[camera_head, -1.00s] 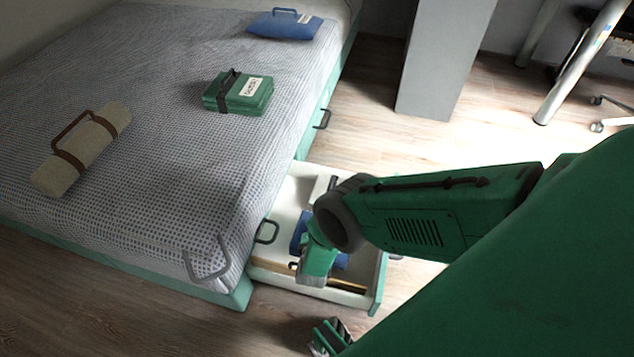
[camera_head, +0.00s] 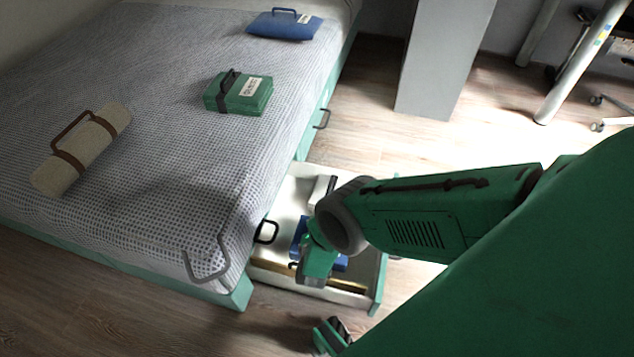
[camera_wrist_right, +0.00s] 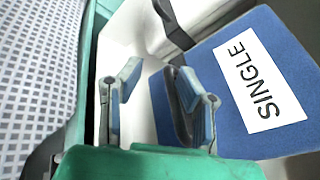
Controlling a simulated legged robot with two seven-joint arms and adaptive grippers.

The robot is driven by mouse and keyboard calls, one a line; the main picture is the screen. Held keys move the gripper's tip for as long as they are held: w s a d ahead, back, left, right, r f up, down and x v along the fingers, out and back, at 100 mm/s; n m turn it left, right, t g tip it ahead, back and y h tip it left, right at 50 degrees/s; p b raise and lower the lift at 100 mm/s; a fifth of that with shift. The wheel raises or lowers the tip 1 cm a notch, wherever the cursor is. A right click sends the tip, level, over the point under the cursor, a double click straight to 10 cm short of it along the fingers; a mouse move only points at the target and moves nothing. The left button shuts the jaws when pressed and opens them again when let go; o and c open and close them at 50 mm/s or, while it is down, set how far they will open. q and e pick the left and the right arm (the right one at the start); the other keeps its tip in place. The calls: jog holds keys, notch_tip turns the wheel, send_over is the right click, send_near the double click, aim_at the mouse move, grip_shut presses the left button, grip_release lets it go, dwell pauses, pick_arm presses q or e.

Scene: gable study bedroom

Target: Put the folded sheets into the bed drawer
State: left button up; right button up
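The open bed drawer (camera_head: 378,285) juts from the bed's side. A blue folded bundle (camera_head: 340,262) lies in it, partly hidden by my right arm; the right wrist view shows its white SINGLE label (camera_wrist_right: 262,80). A white bundle (camera_head: 320,190) with a dark strap lies behind it. My right gripper (camera_head: 312,275) is low over the drawer; in the wrist view its fingers (camera_wrist_right: 160,105) are apart, with the blue bundle's dark handle (camera_wrist_right: 178,105) between them, nearer the right finger. A green folded bundle (camera_head: 238,94) and a blue one (camera_head: 284,25) lie on the bed.
A beige roll (camera_head: 82,150) with brown straps lies on the bed (camera_head: 150,215). A grey bar (camera_head: 208,268) stands at the bed's near corner. What seems my left gripper (camera_head: 332,336) shows low, partly hidden. A grey cabinet (camera_head: 440,65) stands behind. Floor between is clear.

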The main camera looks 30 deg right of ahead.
jog(key=r+p+v, duration=0.1)
jog(key=p+v, duration=0.3)
jog(key=v, duration=0.7)
jog(key=s+d+r+m+g+y, duration=0.3)
jog(key=s+r+m+g+y, duration=0.5)
jog(key=s+r+m, duration=0.8)
jog(key=s+r+g, duration=0.1)
jog(key=s+r, duration=0.3)
jog(key=r, duration=0.1)
jog(key=shift+s+r+g+p, duration=0.15)
jog(key=shift+s+g+p, duration=0.15)
jog(key=shift+r, duration=0.1)
